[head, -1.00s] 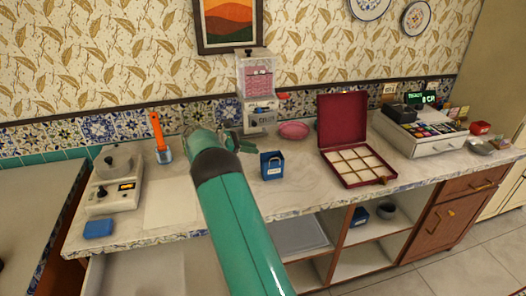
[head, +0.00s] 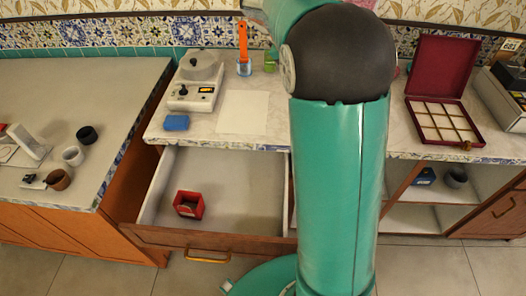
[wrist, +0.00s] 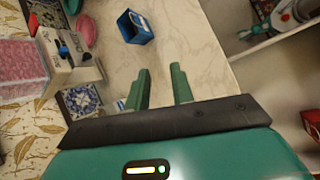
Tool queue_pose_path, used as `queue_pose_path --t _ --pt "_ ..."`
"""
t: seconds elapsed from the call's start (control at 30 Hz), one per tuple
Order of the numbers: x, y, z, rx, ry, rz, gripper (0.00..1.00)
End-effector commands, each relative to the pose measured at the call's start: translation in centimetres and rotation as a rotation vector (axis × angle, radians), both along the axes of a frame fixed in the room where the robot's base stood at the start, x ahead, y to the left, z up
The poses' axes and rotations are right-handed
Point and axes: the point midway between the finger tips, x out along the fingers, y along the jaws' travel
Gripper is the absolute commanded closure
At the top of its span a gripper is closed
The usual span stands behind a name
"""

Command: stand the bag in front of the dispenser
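A small blue bag (wrist: 134,27) with a white label sits on the counter (wrist: 183,30) in the wrist view, just beyond my fingers and a little left of them. The dispenser (wrist: 58,58), with a clear tank of pink contents over a pale base, is at the left of the wrist view. My gripper (wrist: 160,70) is open, its two green fingers apart with only counter between them, not touching the bag. In the head view my arm hides the bag, the dispenser and the gripper.
An open drawer holds a red box (head: 188,204). On the counter are a scale (head: 197,84), a blue block (head: 176,122), an orange-handled tool in a cup (head: 243,50) and an open red case (head: 442,90). A pink dish (wrist: 86,31) lies near the dispenser.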

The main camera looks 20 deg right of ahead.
Motion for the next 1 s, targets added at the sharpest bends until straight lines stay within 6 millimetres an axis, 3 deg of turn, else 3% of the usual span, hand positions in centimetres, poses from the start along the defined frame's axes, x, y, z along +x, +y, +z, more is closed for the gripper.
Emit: queue_pose_path --t 0.2,0.4,0.57,0.8,1.0 --pt "-5.8 6.6 2.7 0.149 -0.243 -0.089 0.76" --pt "-11.5 12.3 3.3 0.302 -0.438 -0.193 0.76" --pt "-16.2 16.4 2.8 0.435 -0.576 -0.291 0.76" --pt "-22.6 21.4 0.7 0.633 -0.74 -0.449 0.76" --pt "-24.8 23.0 -0.6 0.713 -0.793 -0.521 0.76"
